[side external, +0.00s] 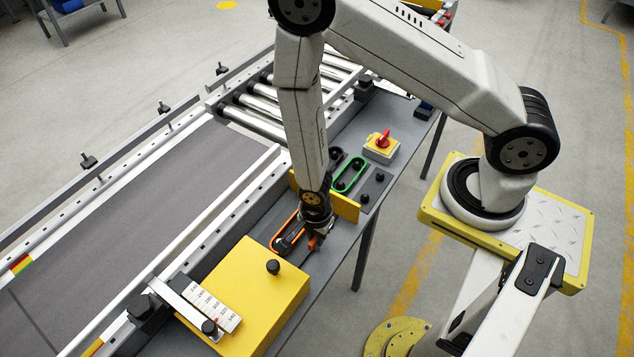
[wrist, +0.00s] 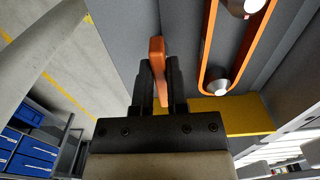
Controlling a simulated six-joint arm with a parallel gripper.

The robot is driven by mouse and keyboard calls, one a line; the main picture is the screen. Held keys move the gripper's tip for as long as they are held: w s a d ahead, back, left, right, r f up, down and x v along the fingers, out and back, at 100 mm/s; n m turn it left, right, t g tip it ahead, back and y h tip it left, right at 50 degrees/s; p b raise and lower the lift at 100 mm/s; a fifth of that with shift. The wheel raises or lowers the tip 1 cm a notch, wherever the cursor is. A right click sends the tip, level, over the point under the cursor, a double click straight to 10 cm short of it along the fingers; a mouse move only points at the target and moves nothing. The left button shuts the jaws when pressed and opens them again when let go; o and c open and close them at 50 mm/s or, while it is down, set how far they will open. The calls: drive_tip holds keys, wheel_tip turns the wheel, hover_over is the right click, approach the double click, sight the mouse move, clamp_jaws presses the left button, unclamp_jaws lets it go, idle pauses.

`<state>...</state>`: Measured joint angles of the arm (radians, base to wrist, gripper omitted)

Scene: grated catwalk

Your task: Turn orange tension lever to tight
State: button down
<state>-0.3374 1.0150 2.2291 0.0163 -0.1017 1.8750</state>
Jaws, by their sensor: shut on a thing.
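The orange tension lever (wrist: 157,50) stands between the two black fingers of my gripper (wrist: 158,78) in the wrist view, and the fingers are shut on it. In the side external view my gripper (side external: 315,232) reaches down to the lever (side external: 313,242), of which only a small orange part shows below the fingers. An orange belt loop (wrist: 206,45) runs around metal pulleys beside the lever; it also shows in the side external view (side external: 277,239), partly covered by my gripper. I cannot make out any tight marking.
A yellow box (side external: 262,308) with a black knob lies in front of my gripper. A yellow plate (side external: 346,207) stands just behind it. The conveyor (side external: 130,215) runs along the left.

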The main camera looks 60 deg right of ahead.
drive_tip(key=shift+n, duration=0.3)
drive_tip(key=n, duration=0.8)
drive_tip(key=shift+n, duration=0.4)
drive_tip(key=n, duration=0.4)
drive_tip(key=shift+s+n, duration=0.1)
drive_tip(key=shift+n, duration=0.2)
drive_tip(key=shift+d+n, duration=0.1)
drive_tip(key=shift+n, duration=1.8)
drive_tip(key=c, duration=0.6)
unclamp_jaws()
drive_tip(key=shift+c, duration=0.2)
